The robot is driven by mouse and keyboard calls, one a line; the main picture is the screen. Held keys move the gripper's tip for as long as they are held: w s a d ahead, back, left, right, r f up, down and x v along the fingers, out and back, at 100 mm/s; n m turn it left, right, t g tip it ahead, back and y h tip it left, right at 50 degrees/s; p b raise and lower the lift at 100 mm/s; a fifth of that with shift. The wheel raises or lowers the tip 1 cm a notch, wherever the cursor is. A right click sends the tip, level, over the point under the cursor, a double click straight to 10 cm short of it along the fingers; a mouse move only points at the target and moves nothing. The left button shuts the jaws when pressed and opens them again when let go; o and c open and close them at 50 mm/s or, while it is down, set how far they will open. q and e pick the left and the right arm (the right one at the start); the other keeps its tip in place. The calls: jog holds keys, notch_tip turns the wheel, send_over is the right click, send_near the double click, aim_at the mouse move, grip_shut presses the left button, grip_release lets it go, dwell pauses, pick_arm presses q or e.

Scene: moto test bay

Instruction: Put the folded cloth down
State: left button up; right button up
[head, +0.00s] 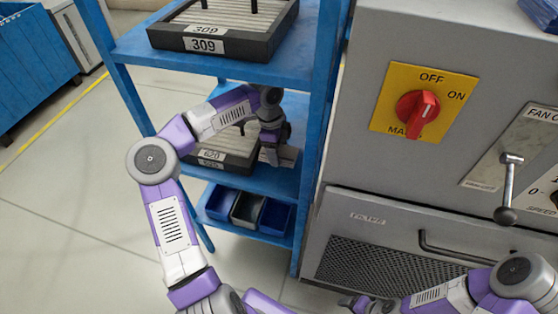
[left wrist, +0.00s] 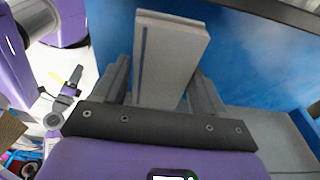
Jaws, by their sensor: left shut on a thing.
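The folded cloth (left wrist: 172,55) is a pale grey, flat block with a blue stripe in the left wrist view. My left gripper (left wrist: 160,85) is shut on it, one finger on each side. In the head view my left gripper (head: 272,147) is inside the blue shelf rack (head: 262,181), over its middle shelf. The cloth (head: 285,156) shows there as a pale patch at the fingertips. I cannot tell whether it touches the shelf. My right gripper (head: 366,304) is at the bottom edge, dark and partly hidden, its jaws unclear.
A dark tray labelled 620 (head: 220,158) stands left of my gripper on that shelf. A tray labelled 309 (head: 240,48) is on the shelf above. Small bins (head: 247,211) fill the lower shelf. A grey cabinet with a red switch (head: 417,108) stands close on the right.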

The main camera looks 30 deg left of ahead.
pick_arm(q)
jog(key=shift+d+f+b, duration=0.15)
jog(key=shift+f+b, duration=0.35)
jog(key=shift+f, duration=0.55)
jog(key=shift+d+f+b, duration=0.1)
jog(key=shift+f+b, duration=0.4)
jog(key=shift+f, duration=0.55)
jog(key=shift+f, duration=0.15)
jog(key=o, duration=0.9)
jog(key=shift+o, duration=0.2)
jog(key=r+p, duration=0.1)
jog(key=r, duration=0.1)
jog(key=a+r+p, duration=0.1)
jog(key=r, duration=0.1)
jog(key=a+r+p, duration=0.1)
jog(key=r, duration=0.1)
jog(key=shift+r, duration=0.25)
jog(key=shift+a+r+p, duration=0.15)
jog(key=shift+r+p, duration=0.15)
jog(key=shift+r, duration=0.1)
